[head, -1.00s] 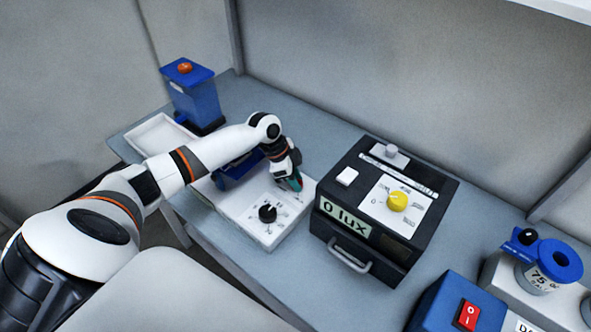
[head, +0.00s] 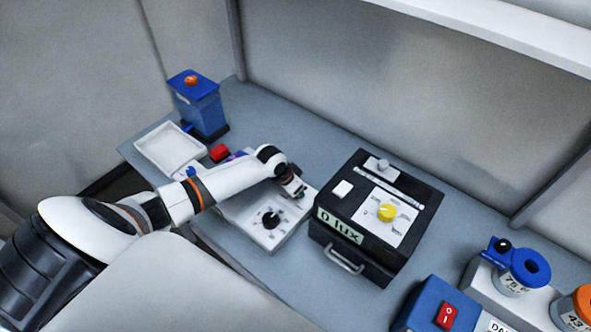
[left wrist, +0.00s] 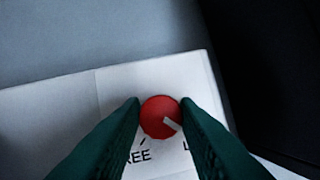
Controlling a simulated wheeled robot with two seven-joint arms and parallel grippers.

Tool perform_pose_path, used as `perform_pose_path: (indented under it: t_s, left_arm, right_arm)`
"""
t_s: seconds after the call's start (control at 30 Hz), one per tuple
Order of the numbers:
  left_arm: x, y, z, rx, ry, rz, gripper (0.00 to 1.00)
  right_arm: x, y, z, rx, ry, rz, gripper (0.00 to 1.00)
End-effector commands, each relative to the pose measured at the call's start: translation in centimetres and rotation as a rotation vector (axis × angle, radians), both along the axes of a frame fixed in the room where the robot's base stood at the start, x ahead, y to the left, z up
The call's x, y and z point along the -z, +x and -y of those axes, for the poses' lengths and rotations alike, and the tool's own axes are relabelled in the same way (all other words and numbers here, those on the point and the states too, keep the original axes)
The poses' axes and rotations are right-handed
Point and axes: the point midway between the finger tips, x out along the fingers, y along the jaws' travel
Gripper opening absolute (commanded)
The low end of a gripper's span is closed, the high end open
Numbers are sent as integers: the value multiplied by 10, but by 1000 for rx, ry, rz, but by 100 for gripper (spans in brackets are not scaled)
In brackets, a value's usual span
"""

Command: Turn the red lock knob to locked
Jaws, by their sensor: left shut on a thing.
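The red lock knob (left wrist: 158,116) shows in the left wrist view on a white panel (left wrist: 75,106). The white mark on the knob points to the lower right, towards a label starting with "L"; a label ending in "REE" is at its lower left. My left gripper (left wrist: 161,108) is shut on the knob, with one green fingertip on each side. In the head view my left gripper (head: 298,194) is at the panel's back right corner and hides the knob. My right gripper is not in view.
A black knob (head: 270,219) is on the same white panel. A black "0 lux" box (head: 385,255) with a yellow knob (head: 386,212) stands close on the right. A white tray (head: 150,149), a red block (head: 219,152) and a blue container (head: 203,112) are at the back left.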

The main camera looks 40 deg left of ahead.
Motion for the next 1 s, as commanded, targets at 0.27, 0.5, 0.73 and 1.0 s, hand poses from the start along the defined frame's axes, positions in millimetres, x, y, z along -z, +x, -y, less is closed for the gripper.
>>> perform_pose_path:
  t_s: [0.27, 0.5, 0.73, 1.0]
  left_arm:
    - [-1, 1, 0, -34, -1, 4, 5]
    - [-1, 1, 0, -35, -1, 5, 5]
    - [-1, 1, 0, -34, -1, 3, 50]
    - [-1, 0, 0, -33, 0, 2, 50]
  right_arm:
    - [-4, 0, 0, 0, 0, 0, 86]
    - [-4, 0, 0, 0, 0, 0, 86]
    - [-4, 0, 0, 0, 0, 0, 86]
    - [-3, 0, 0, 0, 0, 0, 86]
